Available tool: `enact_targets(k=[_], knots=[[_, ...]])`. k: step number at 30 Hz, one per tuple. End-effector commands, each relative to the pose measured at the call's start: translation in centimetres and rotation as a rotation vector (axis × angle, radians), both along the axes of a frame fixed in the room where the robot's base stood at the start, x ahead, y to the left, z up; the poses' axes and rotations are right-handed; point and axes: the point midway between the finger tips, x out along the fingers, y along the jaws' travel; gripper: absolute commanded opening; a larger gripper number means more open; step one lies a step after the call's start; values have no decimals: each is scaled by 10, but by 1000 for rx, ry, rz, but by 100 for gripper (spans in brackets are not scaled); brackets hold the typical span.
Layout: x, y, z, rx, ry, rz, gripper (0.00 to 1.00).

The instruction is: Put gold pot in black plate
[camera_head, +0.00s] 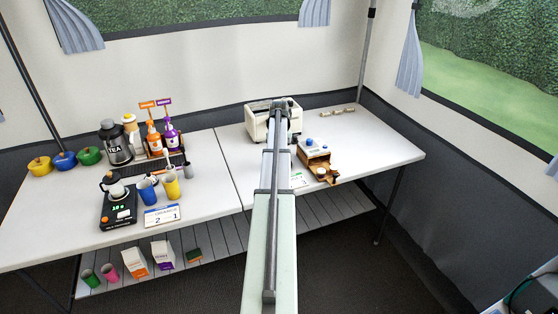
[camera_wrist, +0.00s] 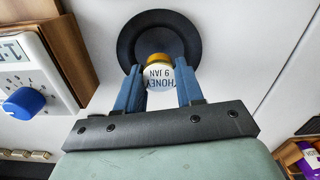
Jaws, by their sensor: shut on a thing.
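The gold pot (camera_wrist: 159,59) shows between my gripper's fingers in the wrist view, with a gold part and a white label (camera_wrist: 159,76) reading "HONEY 9 JAN" upside down. My gripper (camera_wrist: 159,88) is shut on it, with one blue finger on each side. The black plate (camera_wrist: 128,36) lies on the white table behind the pot in this view; the pot overlaps its lower part. I cannot tell whether the pot touches the plate. In the head view my arm reaches across the table to the white appliance and hides the pot and plate.
A white appliance (camera_head: 257,125) stands close to my gripper. A wooden-sided box with a blue knob (camera_wrist: 22,103) is left of the plate in the wrist view. Bottles, cups and a scale (camera_head: 118,210) crowd the left table. The right table end (camera_head: 385,150) is clear.

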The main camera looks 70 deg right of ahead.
Motion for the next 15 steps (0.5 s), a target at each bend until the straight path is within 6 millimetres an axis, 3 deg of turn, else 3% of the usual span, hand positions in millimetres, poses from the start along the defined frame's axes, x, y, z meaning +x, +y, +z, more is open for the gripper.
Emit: enact_targets(k=[6, 15], knots=[[0, 0, -27, 1, 0, 0, 7], [0, 0, -29, 0, 0, 0, 7]])
